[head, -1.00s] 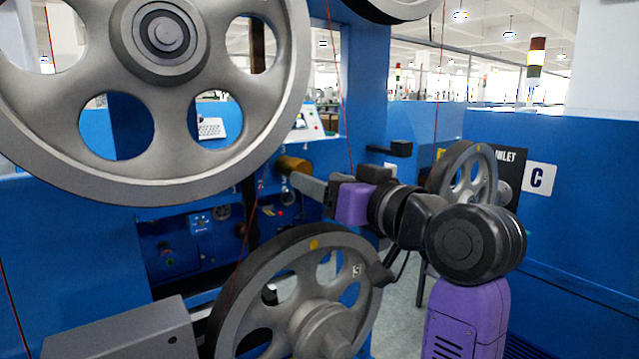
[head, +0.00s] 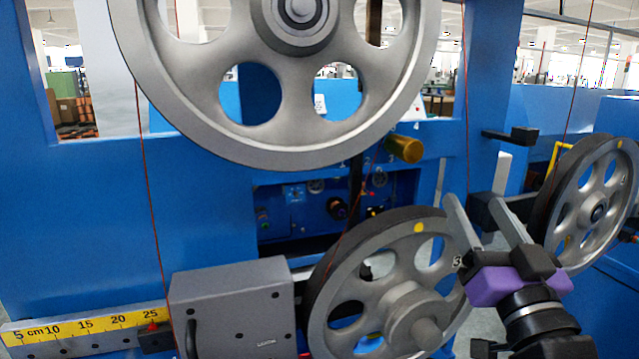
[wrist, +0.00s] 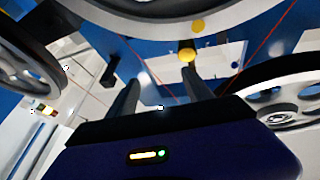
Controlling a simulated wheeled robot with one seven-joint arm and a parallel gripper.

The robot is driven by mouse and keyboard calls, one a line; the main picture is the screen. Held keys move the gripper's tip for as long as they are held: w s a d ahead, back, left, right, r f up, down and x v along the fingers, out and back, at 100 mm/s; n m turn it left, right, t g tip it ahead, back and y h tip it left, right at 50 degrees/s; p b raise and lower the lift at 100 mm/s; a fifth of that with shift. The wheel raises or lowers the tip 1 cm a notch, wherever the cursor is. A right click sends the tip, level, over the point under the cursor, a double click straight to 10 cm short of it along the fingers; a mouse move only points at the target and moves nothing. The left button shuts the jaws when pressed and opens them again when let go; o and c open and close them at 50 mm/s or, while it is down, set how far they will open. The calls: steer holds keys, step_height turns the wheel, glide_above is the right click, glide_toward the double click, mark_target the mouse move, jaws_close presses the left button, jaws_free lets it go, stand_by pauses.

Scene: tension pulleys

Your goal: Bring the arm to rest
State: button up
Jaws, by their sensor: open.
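My gripper (head: 486,212) is in the lower right of the head view, its two grey fingers spread apart with nothing between them. Its purple body and my dark wrist show below the fingers. The fingers stand in front of the blue machine, between the lower pulley (head: 395,290) and the right pulley (head: 590,205). The left finger overlaps the lower pulley's rim in the picture; I cannot tell the depth gap. In the wrist view the gripper (wrist: 158,85) also shows spread fingers, with a brass-coloured cylinder (wrist: 187,54) beyond them.
A large upper pulley (head: 290,140) hangs at the top. A grey box (head: 232,305) and a yellow scale (head: 85,328) are at lower left. Thin red wires (head: 152,215) run past the pulleys. A brass-coloured knob (head: 404,149) juts from the machine.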

steer(key=s+f+g+h, duration=0.1)
steer(key=s+f, duration=1.4)
steer(key=f, duration=0.3)
steer(key=s+f+g, duration=0.2)
steer(key=s+f, duration=0.2)
steer(key=s, duration=0.4)
steer(key=s+a+f+g, duration=0.1)
steer(key=s+f+g, duration=0.1)
steer(key=s+f, duration=0.3)
steer(key=s+a+f+n+g, duration=0.1)
steer(key=s+f, duration=0.4)
steer(key=s, duration=0.7)
steer(key=shift+s+f+g, duration=0.2)
steer(key=shift+s+g, duration=0.05)
steer(key=shift+g, duration=0.55)
